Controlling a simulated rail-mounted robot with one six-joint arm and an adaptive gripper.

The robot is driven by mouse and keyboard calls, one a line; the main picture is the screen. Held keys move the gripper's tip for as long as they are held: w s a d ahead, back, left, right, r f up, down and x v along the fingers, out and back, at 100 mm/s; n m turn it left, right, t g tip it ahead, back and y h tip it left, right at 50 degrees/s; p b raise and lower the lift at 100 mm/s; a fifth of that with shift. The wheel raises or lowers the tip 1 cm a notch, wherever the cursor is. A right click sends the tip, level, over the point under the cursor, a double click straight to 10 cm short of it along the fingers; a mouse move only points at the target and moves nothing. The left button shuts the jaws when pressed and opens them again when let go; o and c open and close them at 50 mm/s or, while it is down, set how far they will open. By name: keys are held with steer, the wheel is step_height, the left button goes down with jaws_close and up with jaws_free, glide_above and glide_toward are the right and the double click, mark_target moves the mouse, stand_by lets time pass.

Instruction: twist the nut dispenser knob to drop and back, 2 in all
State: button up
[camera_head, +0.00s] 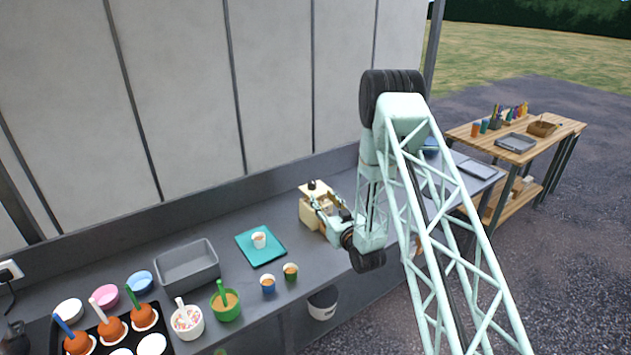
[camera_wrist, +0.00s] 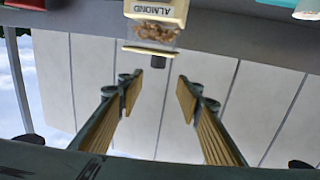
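The cream nut dispenser (camera_head: 307,213) stands on the grey counter near the back wall, with a dark piece (camera_head: 312,185) on top.
A teal tray (camera_head: 273,254) with a small cup (camera_head: 259,240) lies left of the dispenser. A grey bin (camera_head: 187,264), two small cups (camera_head: 268,284) (camera_head: 290,271) and a green pot (camera_head: 228,306) stand farther left. Caramel apples (camera_head: 111,329) sit at lower left. A wooden table (camera_head: 556,127) stands right.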

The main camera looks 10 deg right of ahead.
mark_target(314, 185)
steer(key=shift+s+d+f, duration=0.15)
steer(key=shift+d+f, duration=0.2)
steer(key=shift+f, duration=0.1)
stand_by(0.3)
steer(key=shift+w+a+p, duration=0.4)
steer(key=shift+w+p, duration=0.1)
steer(key=shift+w, duration=1.75)
steer(key=shift+w+a+p, duration=0.45)
steer(key=shift+w, duration=1.85)
steer(key=shift+w+a+p, duration=0.4)
steer(key=shift+w+p, duration=0.1)
steer(key=shift+w, duration=1.75)
steer(key=c, duration=0.8)
steer(key=shift+c, duration=0.2)
